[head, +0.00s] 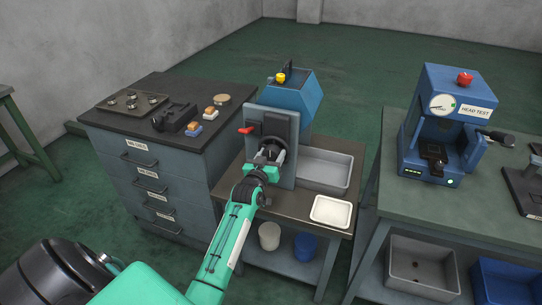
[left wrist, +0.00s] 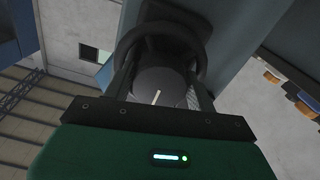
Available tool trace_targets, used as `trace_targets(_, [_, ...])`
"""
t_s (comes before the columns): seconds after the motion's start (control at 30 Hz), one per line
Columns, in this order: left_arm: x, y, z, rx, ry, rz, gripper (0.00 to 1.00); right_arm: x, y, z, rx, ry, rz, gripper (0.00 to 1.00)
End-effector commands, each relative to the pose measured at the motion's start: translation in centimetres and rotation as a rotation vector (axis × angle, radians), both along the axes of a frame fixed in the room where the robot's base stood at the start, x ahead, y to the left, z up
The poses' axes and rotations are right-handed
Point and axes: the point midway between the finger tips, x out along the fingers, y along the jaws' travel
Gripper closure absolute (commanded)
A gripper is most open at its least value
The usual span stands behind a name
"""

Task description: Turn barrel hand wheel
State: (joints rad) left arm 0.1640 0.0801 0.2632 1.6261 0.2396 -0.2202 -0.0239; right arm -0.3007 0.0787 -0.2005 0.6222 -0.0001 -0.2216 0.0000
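The dark ring-shaped hand wheel (head: 269,150) is on the front of the blue machine on the middle stand. It also shows at the top of the left wrist view (left wrist: 160,28), with a grey round hub (left wrist: 160,88) in its middle. My left gripper (head: 268,157) is at the wheel. Its two fingers (left wrist: 162,78) stand well apart, one at each side of the wheel, with the hub between them. Whether they press on the rim cannot be seen. The palm and fingers partly hide the wheel's near side. My right gripper is not in view.
A drawer cabinet (head: 150,180) stands close on the left, and a green bench (head: 450,195) with a test press (head: 440,120) on the right.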

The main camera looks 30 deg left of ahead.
Motion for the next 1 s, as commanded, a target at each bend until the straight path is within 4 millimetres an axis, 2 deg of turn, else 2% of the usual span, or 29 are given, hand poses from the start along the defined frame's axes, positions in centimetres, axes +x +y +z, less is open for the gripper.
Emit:
trace_targets(0.03, [0.0,0.0,0.0,0.000,0.000,0.000,0.32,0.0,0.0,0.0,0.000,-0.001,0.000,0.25])
trace_targets(0.1, [0.0,0.0,0.0,0.001,0.000,0.000,0.25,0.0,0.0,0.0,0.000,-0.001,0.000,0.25])
trace_targets(0.47, [-0.5,-0.1,-0.2,0.003,0.002,0.000,0.25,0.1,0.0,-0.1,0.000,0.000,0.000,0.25])
trace_targets(0.67, [-3.4,-0.7,-0.3,0.004,0.002,0.001,0.25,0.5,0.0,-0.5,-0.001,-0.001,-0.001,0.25])
trace_targets(1.0, [-9.9,-2.2,-0.5,0.001,0.003,0.001,0.25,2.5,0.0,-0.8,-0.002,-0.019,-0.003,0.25])
